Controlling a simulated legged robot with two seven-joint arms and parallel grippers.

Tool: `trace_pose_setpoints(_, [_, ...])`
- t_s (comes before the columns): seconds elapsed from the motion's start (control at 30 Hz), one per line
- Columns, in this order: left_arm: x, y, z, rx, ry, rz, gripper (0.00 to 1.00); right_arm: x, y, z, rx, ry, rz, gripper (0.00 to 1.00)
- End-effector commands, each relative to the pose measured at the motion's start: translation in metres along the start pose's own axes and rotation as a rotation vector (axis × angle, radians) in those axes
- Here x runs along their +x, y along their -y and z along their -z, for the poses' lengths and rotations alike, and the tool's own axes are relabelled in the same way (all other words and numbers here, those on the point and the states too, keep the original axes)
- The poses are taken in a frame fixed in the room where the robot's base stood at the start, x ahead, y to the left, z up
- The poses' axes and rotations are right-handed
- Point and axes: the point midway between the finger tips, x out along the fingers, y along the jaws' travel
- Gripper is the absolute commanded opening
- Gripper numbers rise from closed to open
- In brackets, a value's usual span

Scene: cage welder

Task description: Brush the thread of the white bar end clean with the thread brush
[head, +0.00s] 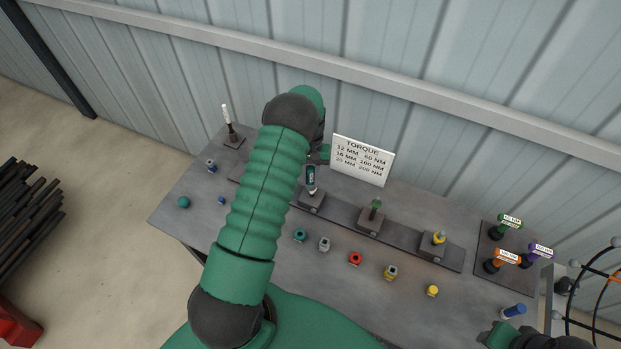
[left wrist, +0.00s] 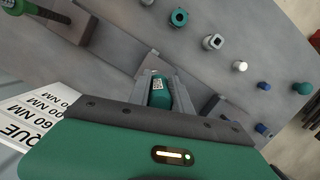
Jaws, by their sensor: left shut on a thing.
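My left gripper (left wrist: 161,88) is shut on a dark teal cylinder with a pale marked patch, apparently the thread brush (left wrist: 160,96). In the head view this teal piece (head: 310,176) is upright just above a dark clamp block (head: 312,201); whether it touches what is below is unclear. The gripper is mostly hidden by my arm there. I cannot make out a white bar end for certain. A white rod with a black lower part (head: 226,114) stands upright in a small base at the back left. My right gripper is at the bottom right, its jaws unclear.
Further right, clamp blocks hold a green bar (head: 376,206) and a yellow one (head: 439,238). A torque sign (head: 362,160) stands behind. Coloured nuts, including a red one (head: 355,258), lie along the front. Labelled tools stand on a dark mat (head: 484,240) at right.

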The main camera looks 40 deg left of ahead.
Motion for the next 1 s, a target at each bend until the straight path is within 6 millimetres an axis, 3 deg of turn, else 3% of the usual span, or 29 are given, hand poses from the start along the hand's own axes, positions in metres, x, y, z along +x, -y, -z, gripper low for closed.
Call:
trace_pose_setpoints(0.23, [-0.001,0.001,0.001,-0.046,-0.003,-0.008,0.0,0.0,0.0,0.0,0.0,0.0,0.0,0.36])
trace_pose_setpoints(0.37, [0.0,0.0,0.001,0.044,-0.004,0.009,0.0,0.002,0.0,-0.001,0.0,0.0,0.0,0.36])
trace_pose_setpoints(1.0, [-0.003,0.0,-0.001,1.186,0.0,0.229,0.0,-0.006,0.0,0.001,0.0,0.0,0.0,0.36])
